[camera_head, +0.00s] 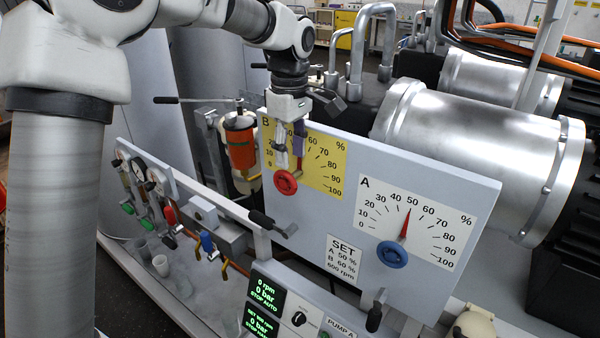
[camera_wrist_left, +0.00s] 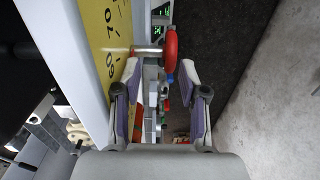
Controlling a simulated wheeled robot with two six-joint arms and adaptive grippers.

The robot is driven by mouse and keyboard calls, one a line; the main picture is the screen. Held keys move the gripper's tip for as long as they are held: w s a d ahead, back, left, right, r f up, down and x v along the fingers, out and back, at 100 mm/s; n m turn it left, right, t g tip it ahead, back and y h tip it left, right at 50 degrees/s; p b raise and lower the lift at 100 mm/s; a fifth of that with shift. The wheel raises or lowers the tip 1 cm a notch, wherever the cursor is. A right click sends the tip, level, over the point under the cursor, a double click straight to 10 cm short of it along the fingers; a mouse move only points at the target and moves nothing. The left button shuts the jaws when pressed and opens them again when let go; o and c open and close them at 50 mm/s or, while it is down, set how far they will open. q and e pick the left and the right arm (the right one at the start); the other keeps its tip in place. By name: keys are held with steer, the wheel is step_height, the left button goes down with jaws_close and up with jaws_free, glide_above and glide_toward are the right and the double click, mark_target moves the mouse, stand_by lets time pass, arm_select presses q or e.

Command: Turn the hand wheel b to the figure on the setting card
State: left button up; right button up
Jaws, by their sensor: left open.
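Hand wheel b is the red wheel (camera_head: 285,182) at the foot of the yellow B dial (camera_head: 325,160), on the grey panel. My left gripper (camera_head: 290,150) hangs in front of the B dial, just above the red wheel. It is open. In the left wrist view the red wheel (camera_wrist_left: 171,48) lies ahead of the fingertips on its shaft, and nothing is gripped. The gripper covers the upper part of the dial, so I cannot read its setting for certain. The setting card (camera_head: 344,260) reads A 50 %, B 60 %, 600 rpm. My right gripper is not in view.
The white A dial (camera_head: 420,220) has a blue wheel (camera_head: 392,255) and its red pointer near 50. An orange cylinder (camera_head: 240,140) stands left of the B dial. A black-handled lever (camera_head: 270,222) juts out below.

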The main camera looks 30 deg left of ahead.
mark_target(284, 175)
arm_select(q)
steer(key=f, duration=0.1)
steer(key=s+f+p, duration=0.1)
steer(key=f, duration=0.1)
steer(key=s+f+p, duration=0.1)
steer(key=shift+s+f, duration=0.2)
steer(key=shift+f, duration=0.1)
steer(key=shift+w+f, duration=0.3)
steer(key=shift+f, duration=0.3)
steer(key=shift+w+f, duration=0.25)
steer(key=shift+f, duration=0.35)
steer(key=shift+w+f, duration=0.2)
steer(key=shift+w, duration=0.05)
steer(key=shift+s+r, duration=0.2)
steer(key=shift+s, duration=0.2)
jaws_close()
steer(key=shift+f, duration=0.1)
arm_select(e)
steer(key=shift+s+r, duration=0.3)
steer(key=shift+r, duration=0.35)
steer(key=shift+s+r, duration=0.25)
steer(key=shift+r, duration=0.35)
